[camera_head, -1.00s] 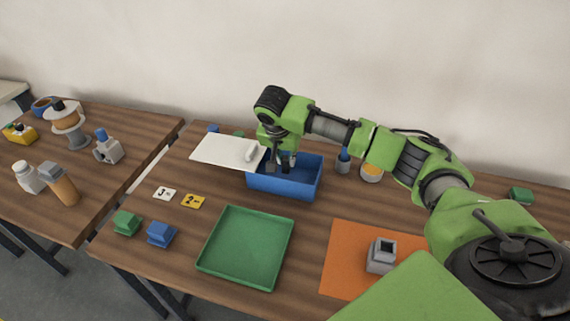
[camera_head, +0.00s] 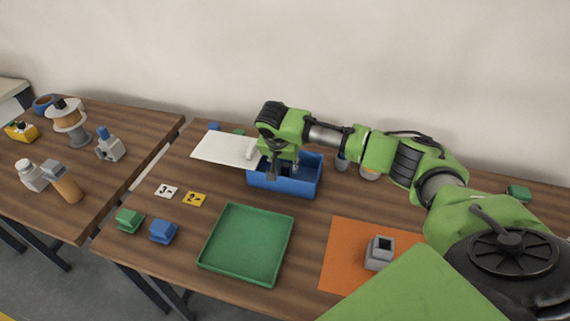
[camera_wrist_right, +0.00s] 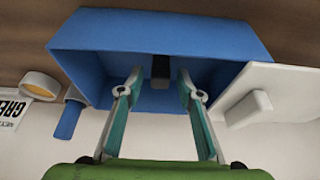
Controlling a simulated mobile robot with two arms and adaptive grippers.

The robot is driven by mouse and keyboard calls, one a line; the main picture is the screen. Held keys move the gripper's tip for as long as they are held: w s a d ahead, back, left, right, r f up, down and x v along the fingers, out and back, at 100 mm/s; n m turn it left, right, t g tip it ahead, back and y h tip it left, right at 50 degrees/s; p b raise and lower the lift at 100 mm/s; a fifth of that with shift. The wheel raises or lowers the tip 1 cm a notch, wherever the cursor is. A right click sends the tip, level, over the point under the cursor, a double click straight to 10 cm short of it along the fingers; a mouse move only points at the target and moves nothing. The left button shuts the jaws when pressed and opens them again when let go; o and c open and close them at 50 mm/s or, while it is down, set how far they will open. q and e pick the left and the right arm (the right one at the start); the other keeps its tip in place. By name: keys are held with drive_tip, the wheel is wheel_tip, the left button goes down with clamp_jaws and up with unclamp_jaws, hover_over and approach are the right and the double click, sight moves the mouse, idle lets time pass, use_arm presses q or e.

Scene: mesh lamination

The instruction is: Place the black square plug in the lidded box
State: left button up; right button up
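The blue box (camera_head: 290,188) stands open at the back of the table. Its white lid (camera_head: 222,148), with a small handle, is off the opening and sits at the box's left side. My right gripper (camera_head: 285,170) is over the box. In the right wrist view, its two fingertips (camera_wrist_right: 158,88) are spread apart at the box's opening. The black square plug (camera_wrist_right: 160,66) shows inside the box, beyond and between the fingertips, and neither finger appears to touch it. In the head view the plug cannot be made out. My left gripper is not in view.
A green tray (camera_head: 247,245) lies in front of the box. A grey socket block (camera_head: 379,254) sits on an orange mat (camera_head: 342,258). Green (camera_head: 129,219) and blue (camera_head: 163,230) blocks stand front left. Small cups are right of the box, close to my arm.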

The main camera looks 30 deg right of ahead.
drive_tip(key=shift+r, duration=0.15)
drive_tip(key=shift+a+r, duration=0.1)
drive_tip(key=shift+r, duration=0.25)
drive_tip(key=b+v, duration=0.1)
drive_tip(key=v, duration=1)
drive_tip(key=shift+s+r+b, duration=0.15)
drive_tip(key=shift+s+b, duration=0.05)
drive_tip(key=shift+b, duration=0.1)
idle(0.3)
